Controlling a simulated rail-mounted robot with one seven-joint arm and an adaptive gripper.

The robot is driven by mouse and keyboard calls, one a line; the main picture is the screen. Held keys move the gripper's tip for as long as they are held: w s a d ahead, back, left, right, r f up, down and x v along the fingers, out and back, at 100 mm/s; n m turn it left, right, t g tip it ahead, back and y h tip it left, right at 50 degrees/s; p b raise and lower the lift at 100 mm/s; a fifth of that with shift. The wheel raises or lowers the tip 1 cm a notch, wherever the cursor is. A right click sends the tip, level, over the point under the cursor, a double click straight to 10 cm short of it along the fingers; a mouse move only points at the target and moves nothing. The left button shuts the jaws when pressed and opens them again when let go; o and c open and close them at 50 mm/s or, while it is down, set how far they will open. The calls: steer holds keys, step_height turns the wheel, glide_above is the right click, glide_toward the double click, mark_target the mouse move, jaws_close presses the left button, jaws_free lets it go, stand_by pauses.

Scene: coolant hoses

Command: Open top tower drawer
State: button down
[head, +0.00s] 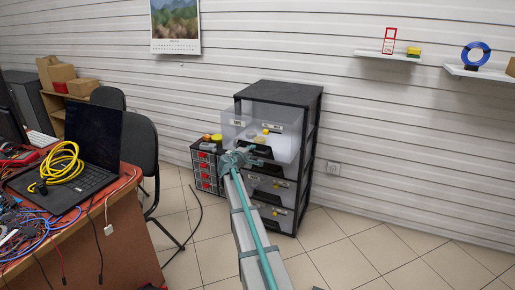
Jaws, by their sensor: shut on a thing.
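The drawer tower (311,130) is a black frame with several translucent drawers, standing against the wall in the middle of the head view. Its top drawer (286,148) sticks out of the frame, with small yellow things showing inside. My gripper (257,153) is at the lower front of this drawer, shut at its dark handle (273,154). The fingers are small in the view, and my arm hides part of the drawer front's lower left. The lower drawers (275,187) look closed.
A small organizer with red-marked drawers (205,172) stands left of the tower. A desk (105,235) with a laptop (85,160) and yellow cable is at left, with a black chair (143,150) behind it. Tiled floor at right is mostly clear.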

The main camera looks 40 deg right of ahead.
steer(key=f+v, duration=0.1)
steer(key=v, duration=0.5)
steer(key=shift+b, duration=0.35)
steer(key=c, duration=1.1)
jaws_free()
steer(key=v, duration=1.2)
